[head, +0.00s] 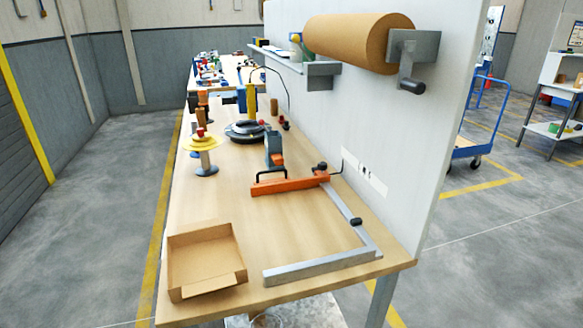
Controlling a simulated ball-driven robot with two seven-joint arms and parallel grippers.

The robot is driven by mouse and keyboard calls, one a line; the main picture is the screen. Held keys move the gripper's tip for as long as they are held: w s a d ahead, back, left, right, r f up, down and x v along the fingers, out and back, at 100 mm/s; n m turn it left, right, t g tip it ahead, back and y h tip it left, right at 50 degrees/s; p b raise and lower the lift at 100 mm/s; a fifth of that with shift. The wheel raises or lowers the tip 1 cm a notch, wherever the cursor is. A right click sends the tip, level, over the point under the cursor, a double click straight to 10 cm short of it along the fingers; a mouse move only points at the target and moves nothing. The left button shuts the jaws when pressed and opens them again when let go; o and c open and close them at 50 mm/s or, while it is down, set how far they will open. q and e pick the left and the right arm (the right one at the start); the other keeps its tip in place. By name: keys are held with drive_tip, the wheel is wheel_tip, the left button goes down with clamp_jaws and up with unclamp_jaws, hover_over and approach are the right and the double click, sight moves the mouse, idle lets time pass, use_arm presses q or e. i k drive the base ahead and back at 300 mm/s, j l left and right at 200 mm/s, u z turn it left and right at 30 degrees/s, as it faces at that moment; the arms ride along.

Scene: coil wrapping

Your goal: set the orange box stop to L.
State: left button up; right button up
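The orange box stop (290,184) is a flat orange bar lying across the table's middle, with a black handle on top of its left part. Its right end meets a grey metal rail (340,203) that runs toward the front right corner. A black knob (322,167) stands near that joint, and a dark block (356,221) sits further along the rail. A grey bar (318,268) closes the frame at the front. I cannot read any letter or mark for L. Neither gripper is in the head view.
An open cardboard box (206,262) stands at the table's front left. A yellow spool (203,142), a dark coil (246,132) and a grey-green tool (273,149) stand behind. A brown paper roll (355,40) hangs on the right panel. The table (225,205) is bare between box and frame.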

sight(282, 184)
drive_tip(key=j+z, duration=0.1)
drive_tip(key=z, duration=0.95)
drive_tip(key=j+z, duration=0.7)
drive_tip(key=j, duration=0.15)
drive_tip(key=k+j+z, duration=0.15)
drive_tip(key=j+z, duration=0.2)
drive_tip(key=k+j+z, duration=0.2)
drive_tip(key=j+z, duration=0.15)
